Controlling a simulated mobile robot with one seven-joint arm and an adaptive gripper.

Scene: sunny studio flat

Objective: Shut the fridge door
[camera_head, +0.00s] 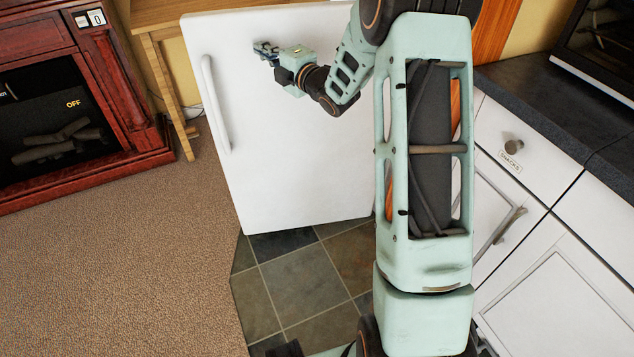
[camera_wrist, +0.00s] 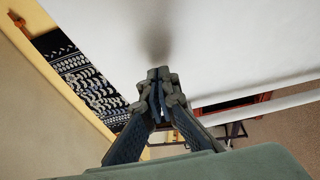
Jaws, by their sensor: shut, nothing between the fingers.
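The fridge door (camera_head: 290,150) is a plain white upright panel in the head view, with a long white handle (camera_head: 216,105) along its left side. It stands over the tiles at an angle; the fridge body is not clearly visible, so I cannot tell how wide the gap is. My gripper (camera_head: 265,49) is in front of the door's upper part, right of the handle. In the wrist view my gripper (camera_wrist: 158,85) is shut and empty, its tips close to the white door (camera_wrist: 235,45). I cannot tell whether they touch it.
A dark red fireplace cabinet (camera_head: 130,130) stands at the left beside a wooden table (camera_head: 160,60). White cabinets (camera_head: 560,290) under a dark counter (camera_head: 530,95) line the right. Carpet (camera_head: 120,260) and bare tiles (camera_head: 305,285) lie before the door.

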